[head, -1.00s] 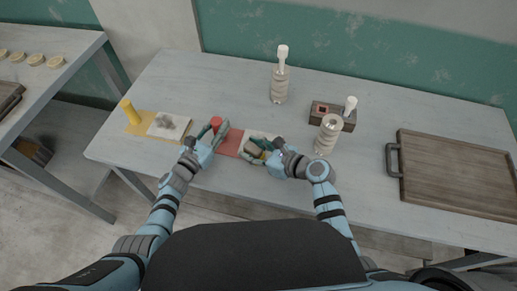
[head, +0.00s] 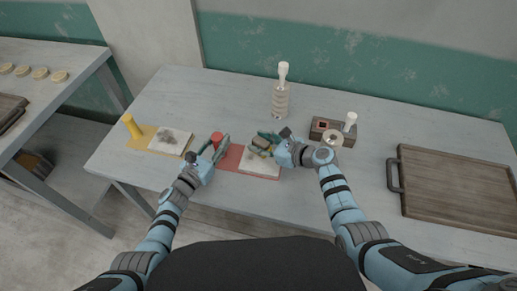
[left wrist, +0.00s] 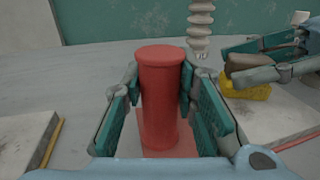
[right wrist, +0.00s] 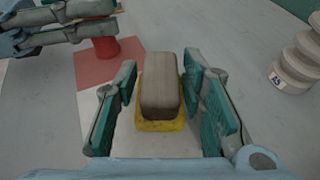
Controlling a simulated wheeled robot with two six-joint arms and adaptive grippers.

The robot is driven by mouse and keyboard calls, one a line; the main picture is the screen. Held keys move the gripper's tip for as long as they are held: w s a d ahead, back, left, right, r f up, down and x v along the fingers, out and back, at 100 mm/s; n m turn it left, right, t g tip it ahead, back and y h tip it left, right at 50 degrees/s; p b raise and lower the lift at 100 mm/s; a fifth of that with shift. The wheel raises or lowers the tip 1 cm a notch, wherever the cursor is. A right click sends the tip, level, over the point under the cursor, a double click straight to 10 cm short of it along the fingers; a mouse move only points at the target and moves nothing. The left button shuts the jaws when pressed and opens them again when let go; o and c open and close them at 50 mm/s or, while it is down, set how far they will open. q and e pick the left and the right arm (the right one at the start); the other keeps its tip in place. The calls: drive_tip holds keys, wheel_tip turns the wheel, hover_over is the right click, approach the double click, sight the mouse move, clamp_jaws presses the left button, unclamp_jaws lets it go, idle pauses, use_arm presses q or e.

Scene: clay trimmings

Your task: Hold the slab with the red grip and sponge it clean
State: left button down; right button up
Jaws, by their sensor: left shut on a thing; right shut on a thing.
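The red grip (head: 217,139) is an upright red cylinder on a red board (head: 231,158). My left gripper (head: 216,148) is shut on it; the left wrist view shows a finger on each side of the cylinder (left wrist: 162,100). A pale slab (head: 259,166) lies on the board's right part and looks clean where it shows. My right gripper (head: 262,144) is shut on the sponge, a yellow pad with a grey-brown block on top (right wrist: 160,88). The sponge is at the slab's far edge; I cannot tell whether it touches it. Fingers hide part of that edge.
A ribbed bottle (head: 280,98), a dark holder (head: 330,130) and another bottle (head: 332,139) stand behind and right. A wooden board (head: 455,185) lies far right.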

sight(253, 156)
use_arm(q)
drive_tip(key=shift+w, duration=0.1)
use_arm(e)
drive_tip(key=shift+w+d, duration=0.25)
drive_tip(key=shift+w, duration=0.5)
drive_tip(key=shift+w+a, duration=0.25)
drive_tip(key=shift+a, duration=0.75)
drive_tip(key=shift+s+a+f, duration=0.1)
drive_tip(key=shift+s+a, duration=0.1)
drive_tip(key=shift+s, duration=0.45)
drive_tip(key=shift+s+a+f, duration=0.1)
drive_tip(key=shift+s+a, duration=0.15)
drive_tip(key=shift+s, duration=0.45)
drive_tip(key=shift+s+a, duration=0.2)
drive_tip(key=shift+s, duration=0.45)
drive_tip(key=shift+s+a+r, duration=0.1)
drive_tip(key=shift+s+a, duration=0.2)
drive_tip(key=shift+s, duration=0.6)
drive_tip(key=shift+s+a+r, duration=0.1)
drive_tip(key=shift+s+a, duration=0.2)
drive_tip(key=shift+s, duration=0.65)
drive_tip(key=shift+s+a+r, duration=0.1)
drive_tip(key=shift+s+a, duration=0.2)
drive_tip(key=shift+s, duration=0.6)
wheel_tip(253, 156, up, 6)
drive_tip(key=shift+w, duration=0.1)
